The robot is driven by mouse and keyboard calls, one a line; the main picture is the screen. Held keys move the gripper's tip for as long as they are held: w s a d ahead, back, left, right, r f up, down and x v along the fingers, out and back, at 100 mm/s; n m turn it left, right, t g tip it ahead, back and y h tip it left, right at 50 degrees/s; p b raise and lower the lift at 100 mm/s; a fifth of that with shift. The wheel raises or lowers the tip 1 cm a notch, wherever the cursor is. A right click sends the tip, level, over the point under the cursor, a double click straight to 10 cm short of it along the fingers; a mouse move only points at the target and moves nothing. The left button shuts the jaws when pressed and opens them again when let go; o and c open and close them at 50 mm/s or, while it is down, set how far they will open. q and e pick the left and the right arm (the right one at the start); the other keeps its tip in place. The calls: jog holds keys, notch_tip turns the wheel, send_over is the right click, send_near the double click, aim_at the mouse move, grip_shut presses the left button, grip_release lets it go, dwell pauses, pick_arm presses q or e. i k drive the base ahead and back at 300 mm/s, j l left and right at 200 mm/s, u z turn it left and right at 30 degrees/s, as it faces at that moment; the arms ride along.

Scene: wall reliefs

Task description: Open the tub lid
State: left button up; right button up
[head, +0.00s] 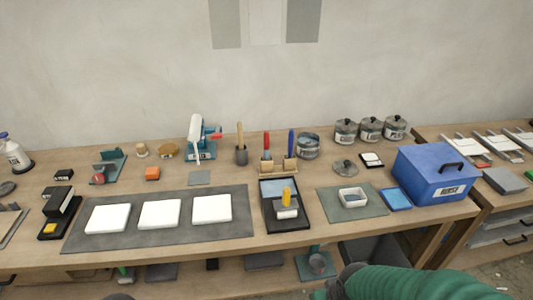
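A blue tub (425,185) with a white label on its front stands at the right end of the main bench. Its blue lid (436,158), with a black handle (452,168) on it, lies shut on top. My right arm, in a ribbed green sleeve, comes in at the bottom right, in front of the bench and below the tub. Its dark end (345,281) is apart from the tub, and I cannot make out the fingers. My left gripper does not show; only a dark rounded piece at the bottom edge may belong to my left arm.
A blue flat pad (396,199) and a green mat (328,207) with a small white dish (352,197) lie left of the tub. Several lidded jars (370,129) stand behind. A side bench (487,222) with trays adjoins on the right.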

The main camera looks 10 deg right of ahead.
aim_at(436, 162)
jog(key=z, duration=1.55)
